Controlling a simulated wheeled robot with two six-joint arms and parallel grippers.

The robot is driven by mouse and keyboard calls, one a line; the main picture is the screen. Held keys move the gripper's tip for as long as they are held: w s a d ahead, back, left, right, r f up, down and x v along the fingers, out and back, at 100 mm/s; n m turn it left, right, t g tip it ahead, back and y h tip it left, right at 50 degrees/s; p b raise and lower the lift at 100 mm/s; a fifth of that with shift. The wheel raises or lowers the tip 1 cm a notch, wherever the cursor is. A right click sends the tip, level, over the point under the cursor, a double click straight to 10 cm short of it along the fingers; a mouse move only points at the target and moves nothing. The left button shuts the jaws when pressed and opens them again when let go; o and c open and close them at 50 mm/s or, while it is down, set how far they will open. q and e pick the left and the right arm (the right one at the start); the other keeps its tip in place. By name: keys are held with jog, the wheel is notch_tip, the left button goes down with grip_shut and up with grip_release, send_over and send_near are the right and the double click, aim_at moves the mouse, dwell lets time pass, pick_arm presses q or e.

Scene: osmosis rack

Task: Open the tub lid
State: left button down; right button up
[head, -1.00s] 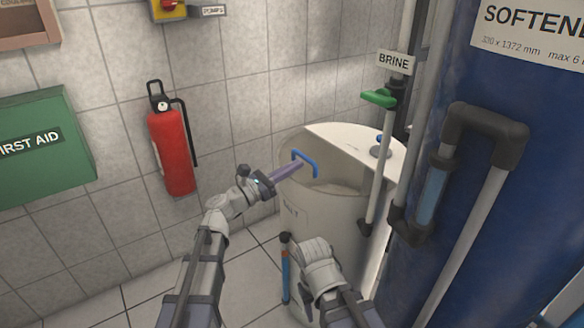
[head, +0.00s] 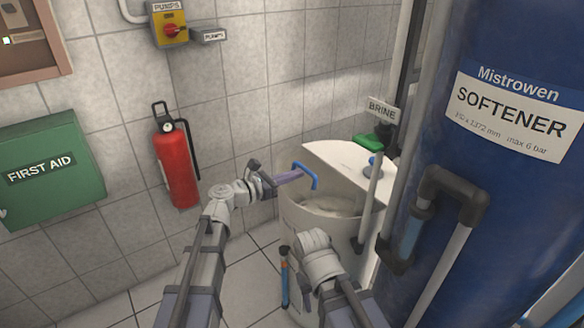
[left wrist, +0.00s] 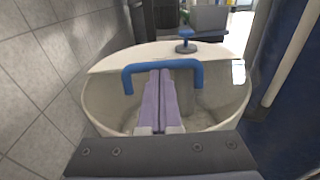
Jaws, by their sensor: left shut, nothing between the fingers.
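The cream tub (head: 304,228) stands by the wall, its front part open with pale contents inside. A white lid panel (head: 345,157) covers the back part; it also shows in the left wrist view (left wrist: 135,57). A blue U-shaped handle (head: 313,174) stands at the panel's front edge; I cannot tell how it joins the lid. My left gripper (head: 298,175) is shut and empty, its purple fingers at the handle. In the left wrist view the fingers (left wrist: 160,75) reach the middle of the handle's crossbar (left wrist: 185,66); contact is unclear. My right forearm shows, but its fingers do not.
A blue knob (head: 372,163) sits on the panel. Grey pipes and the blue softener tank (head: 510,60) stand close on the right. A red extinguisher (head: 176,165) and a green first aid box (head: 48,168) hang on the left wall. Floor left of the tub is clear.

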pick_arm(q)
jog(key=w+d+r+g+y+p, duration=0.6)
jog(key=d+r+p, duration=0.6)
jog(key=p, duration=1.5)
jog(key=shift+w+d+r+y, duration=0.2)
jog(key=shift+w+d+y, duration=0.4)
jog(key=shift+w+y, duration=0.95)
jog(key=shift+w+h, duration=0.25)
jog(key=shift+w, duration=0.05)
